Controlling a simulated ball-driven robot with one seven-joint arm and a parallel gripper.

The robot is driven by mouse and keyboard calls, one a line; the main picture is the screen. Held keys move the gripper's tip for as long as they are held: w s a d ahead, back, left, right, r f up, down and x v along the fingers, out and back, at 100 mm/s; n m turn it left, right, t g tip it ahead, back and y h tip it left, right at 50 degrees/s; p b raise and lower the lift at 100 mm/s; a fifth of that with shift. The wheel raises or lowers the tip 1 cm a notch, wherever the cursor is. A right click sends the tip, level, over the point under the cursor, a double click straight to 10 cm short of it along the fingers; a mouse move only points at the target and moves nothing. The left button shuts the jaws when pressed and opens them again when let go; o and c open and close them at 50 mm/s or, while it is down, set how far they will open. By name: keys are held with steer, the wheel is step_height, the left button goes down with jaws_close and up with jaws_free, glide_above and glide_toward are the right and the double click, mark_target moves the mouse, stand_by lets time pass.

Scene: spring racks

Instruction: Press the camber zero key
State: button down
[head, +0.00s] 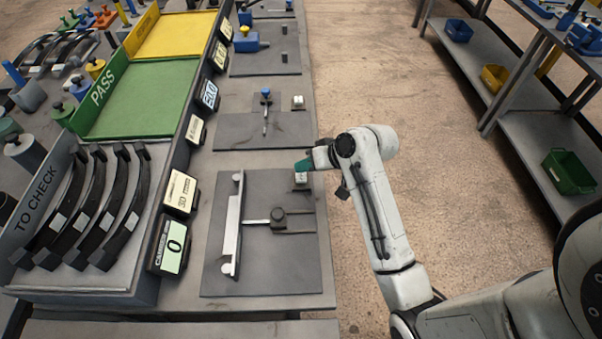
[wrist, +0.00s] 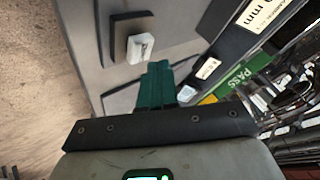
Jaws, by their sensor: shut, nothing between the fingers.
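The camber zero key appears to be the small pale block (head: 301,178) at the top right corner of the near grey fixture plate (head: 215,270) in the head view. My gripper (head: 302,165) has green fingers, shut and empty, right at this key and partly covering it. I cannot tell whether they touch it. The camber display (head: 172,246) left of the plate reads 0. In the wrist view the shut green fingers (wrist: 157,82) point at the bench, and a white key (wrist: 140,47) on a dark base stands beyond them; I cannot tell which key it is.
The near plate carries a metal bar (head: 233,225) and a dark stop (head: 278,217). A second plate behind has another white key (head: 298,102). The TO CHECK tray (head: 120,275) of curved springs is at left. Open floor (head: 370,70) lies right of the bench.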

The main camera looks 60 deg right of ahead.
mark_target(305, 176)
steer(key=shift+r, duration=0.15)
step_height(305, 176, up, 5)
steer(key=p, duration=0.4)
stand_by(0.9)
